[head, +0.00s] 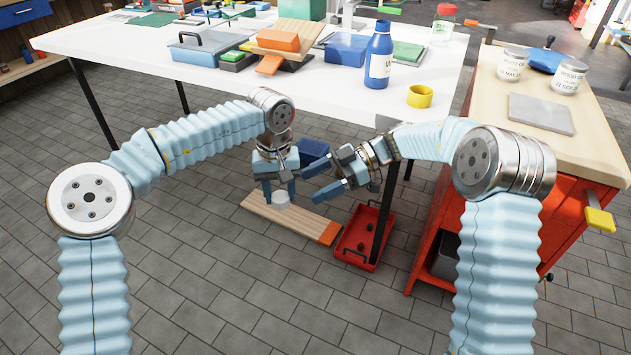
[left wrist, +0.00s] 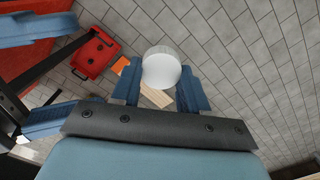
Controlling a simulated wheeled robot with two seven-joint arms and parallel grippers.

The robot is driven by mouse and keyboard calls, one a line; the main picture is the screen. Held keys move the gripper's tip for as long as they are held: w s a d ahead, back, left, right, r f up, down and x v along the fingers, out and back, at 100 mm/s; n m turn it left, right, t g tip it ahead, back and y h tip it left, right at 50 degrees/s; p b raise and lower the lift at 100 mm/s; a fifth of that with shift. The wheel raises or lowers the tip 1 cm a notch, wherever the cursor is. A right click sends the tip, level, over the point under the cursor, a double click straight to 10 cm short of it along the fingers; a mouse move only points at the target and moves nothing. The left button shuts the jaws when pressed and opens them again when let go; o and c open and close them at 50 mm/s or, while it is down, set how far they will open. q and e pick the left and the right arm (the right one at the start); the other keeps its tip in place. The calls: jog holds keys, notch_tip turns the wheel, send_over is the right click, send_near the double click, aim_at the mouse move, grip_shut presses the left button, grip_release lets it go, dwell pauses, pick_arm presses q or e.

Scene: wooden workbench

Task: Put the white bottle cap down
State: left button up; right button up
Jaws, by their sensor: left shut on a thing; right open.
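The white bottle cap (head: 281,197) is held between the fingers of my left gripper (head: 280,187), in front of the white table and above the floor. In the left wrist view the cap (left wrist: 161,68) shows as a round white disc between the two blue fingertips. My left gripper is shut on it. My right gripper (head: 322,178) is open and empty, just to the right of the left one, its fingers pointing left. A blue bottle (head: 378,58) with a cap on it stands on the white table.
The white table (head: 130,45) holds a blue-grey toolbox (head: 205,50), a yellow ring (head: 420,96) and other items. A wooden plank (head: 265,209) and a red tray (head: 352,250) are low down beneath the grippers. A red cabinet with a wooden top (head: 490,95) stands at right.

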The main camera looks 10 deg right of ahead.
aim_at(287, 197)
jog(key=x, duration=0.8)
jog(key=shift+w+f, duration=0.2)
jog(key=shift+w, duration=0.1)
pick_arm(q)
jog(key=shift+w+a, duration=0.1)
pick_arm(e)
jog(key=c, duration=1)
jog(key=o, duration=1)
